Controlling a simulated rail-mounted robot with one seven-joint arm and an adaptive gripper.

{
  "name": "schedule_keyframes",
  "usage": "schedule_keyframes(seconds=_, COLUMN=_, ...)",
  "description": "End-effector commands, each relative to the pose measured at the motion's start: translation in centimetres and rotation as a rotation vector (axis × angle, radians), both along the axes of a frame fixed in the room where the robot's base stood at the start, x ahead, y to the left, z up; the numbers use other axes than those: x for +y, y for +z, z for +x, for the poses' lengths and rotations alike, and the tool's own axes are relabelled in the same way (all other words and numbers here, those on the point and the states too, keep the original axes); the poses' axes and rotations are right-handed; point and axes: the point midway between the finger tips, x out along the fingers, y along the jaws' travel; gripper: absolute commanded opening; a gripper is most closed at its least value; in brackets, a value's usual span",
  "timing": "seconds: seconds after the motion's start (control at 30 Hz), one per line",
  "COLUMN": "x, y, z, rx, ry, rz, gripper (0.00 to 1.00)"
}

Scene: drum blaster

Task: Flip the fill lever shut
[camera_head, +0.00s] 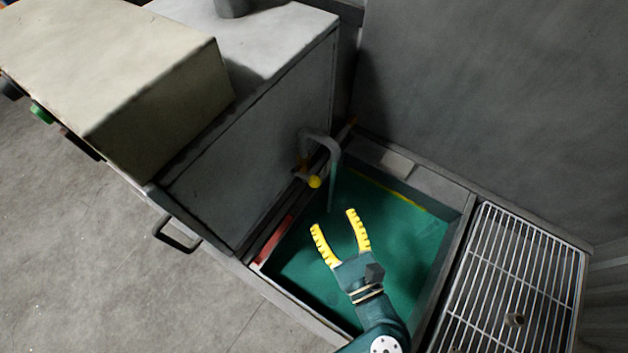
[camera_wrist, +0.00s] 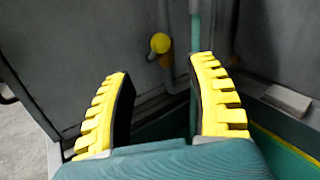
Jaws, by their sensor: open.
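The fill lever shows as a yellow knob (camera_head: 314,182) beside a grey bent pipe (camera_head: 333,150) at the back left of a tank of green liquid (camera_head: 400,235). In the wrist view the yellow knob (camera_wrist: 160,43) is ahead, seen through the gap between my fingers, close to the pipe (camera_wrist: 195,40). My gripper (camera_head: 339,227) is open and empty over the tank, in front of the knob and apart from it. Its two yellow ridged fingers also show in the wrist view (camera_wrist: 160,90). The lever's arm behind the knob is too small to make out clearly.
A grey cabinet (camera_head: 265,140) with a beige box (camera_head: 130,80) stands left of the tank. A red strip (camera_head: 273,240) runs along the tank's left edge. A metal grate (camera_head: 510,285) lies to the right. A grey wall (camera_head: 490,110) closes off the back. Open space lies above the liquid.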

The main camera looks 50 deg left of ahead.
Motion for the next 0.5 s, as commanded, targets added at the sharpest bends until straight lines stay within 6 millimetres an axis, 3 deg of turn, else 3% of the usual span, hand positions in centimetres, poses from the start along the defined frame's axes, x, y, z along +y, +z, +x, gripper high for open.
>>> schedule_keyframes(seconds=0.3, x=7.3, y=-0.1, z=2.5, rx=-0.001, ry=0.006, rz=-0.001, gripper=0.57)
schedule_keyframes(seconds=0.5, x=9.7, y=-0.1, z=3.5, rx=-0.001, ry=0.001, rz=-0.001, gripper=0.57)
